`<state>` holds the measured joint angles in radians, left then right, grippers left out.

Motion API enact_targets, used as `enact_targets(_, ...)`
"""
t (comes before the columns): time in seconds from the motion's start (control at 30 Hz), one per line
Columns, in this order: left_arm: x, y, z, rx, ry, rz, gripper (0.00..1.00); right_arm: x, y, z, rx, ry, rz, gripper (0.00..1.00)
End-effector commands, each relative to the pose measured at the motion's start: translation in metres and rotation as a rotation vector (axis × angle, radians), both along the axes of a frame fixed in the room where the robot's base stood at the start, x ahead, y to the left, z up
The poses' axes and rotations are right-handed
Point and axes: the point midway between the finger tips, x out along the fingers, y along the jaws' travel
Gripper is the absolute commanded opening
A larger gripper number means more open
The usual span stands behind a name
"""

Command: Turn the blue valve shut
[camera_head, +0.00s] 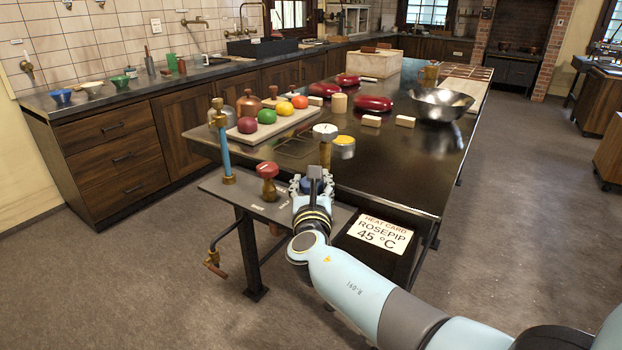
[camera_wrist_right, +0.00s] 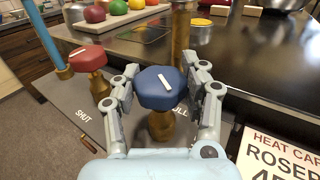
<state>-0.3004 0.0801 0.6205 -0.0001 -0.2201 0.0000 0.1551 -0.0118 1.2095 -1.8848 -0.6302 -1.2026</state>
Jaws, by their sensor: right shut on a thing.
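The blue valve (camera_wrist_right: 162,90) is a faceted knob with a white bar on top, on a brass stem, in the right wrist view. My right gripper (camera_wrist_right: 163,92) has its two fingers on either side of the knob, shut on it. In the head view the right gripper (camera_head: 313,184) reaches in from the lower right and mostly covers the blue valve (camera_head: 312,186). The word SHUT shows on the grey panel left of the valve, and part of another label shows at its right. My left gripper is not in view.
A red valve (camera_head: 267,170) stands left of the blue one on the grey shelf (camera_head: 217,187), beside a blue pipe (camera_head: 223,150). A heat card (camera_head: 380,234) hangs at the right. The dark table (camera_head: 425,165) behind holds a fruit board (camera_head: 268,128) and metal bowl (camera_head: 440,104).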

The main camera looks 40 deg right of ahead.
Motion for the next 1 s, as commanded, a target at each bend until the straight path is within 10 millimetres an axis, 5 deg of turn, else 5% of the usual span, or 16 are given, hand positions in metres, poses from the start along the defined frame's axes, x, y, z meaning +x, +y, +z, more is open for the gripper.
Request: enact_targets(1.0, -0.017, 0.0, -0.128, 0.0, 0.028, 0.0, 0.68, 0.001, 0.001, -0.007, 0.0, 0.004, -0.874, 0.12)
